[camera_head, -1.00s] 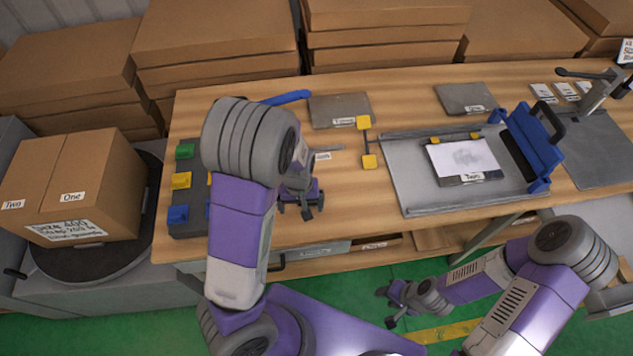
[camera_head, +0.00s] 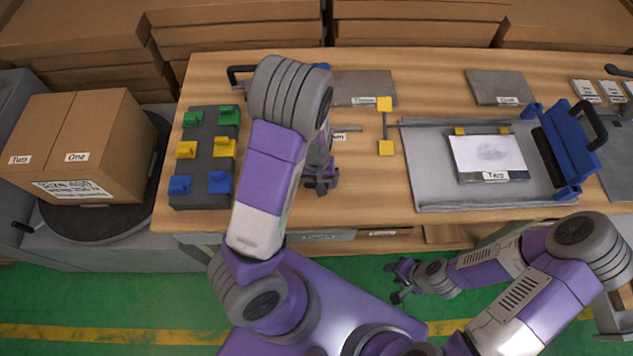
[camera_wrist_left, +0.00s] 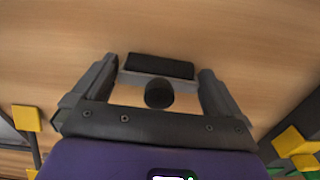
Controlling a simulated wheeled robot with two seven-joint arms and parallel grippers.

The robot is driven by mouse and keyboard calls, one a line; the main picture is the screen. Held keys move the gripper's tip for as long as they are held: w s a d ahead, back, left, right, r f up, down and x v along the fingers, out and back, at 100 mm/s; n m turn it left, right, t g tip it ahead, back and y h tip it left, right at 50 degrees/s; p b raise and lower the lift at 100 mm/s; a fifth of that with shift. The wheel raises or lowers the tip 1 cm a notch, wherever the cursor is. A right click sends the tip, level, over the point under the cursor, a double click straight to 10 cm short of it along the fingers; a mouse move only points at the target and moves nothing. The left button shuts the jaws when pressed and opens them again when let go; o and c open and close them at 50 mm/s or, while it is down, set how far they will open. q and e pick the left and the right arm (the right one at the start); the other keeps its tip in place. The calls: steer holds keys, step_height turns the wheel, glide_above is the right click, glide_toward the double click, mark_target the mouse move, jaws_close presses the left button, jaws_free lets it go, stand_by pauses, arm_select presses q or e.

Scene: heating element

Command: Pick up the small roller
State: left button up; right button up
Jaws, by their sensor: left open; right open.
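My left gripper (camera_head: 321,187) is open over the front left part of the table, right of the coloured-clip board. In the left wrist view the open gripper (camera_wrist_left: 156,78) has a dark bar (camera_wrist_left: 160,66) with a pale strip and a dark round end (camera_wrist_left: 158,94) between its fingers. This looks like the small roller, but I cannot tell for sure; neither finger clearly touches it. In the head view my left arm hides this spot. My right gripper (camera_head: 397,281) is open and empty in front of the table, over the green floor.
A board (camera_head: 208,155) with green, yellow and blue clips lies left of my left arm. A black handle (camera_head: 240,73) lies behind it. A grey plate (camera_head: 425,185) with a printed sheet and a blue clamp (camera_head: 570,150) lies right. A carton (camera_head: 85,140) stands far left.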

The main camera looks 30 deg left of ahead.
arm_select(q)
steer(key=shift+c, duration=0.2)
steer(key=c, duration=1)
steer(key=shift+r, duration=0.15)
step_height(320, 180, up, 10)
steer(key=p, duration=0.3)
steer(key=shift+p, duration=0.3)
steer(key=o, duration=0.5)
steer(key=c, duration=0.3)
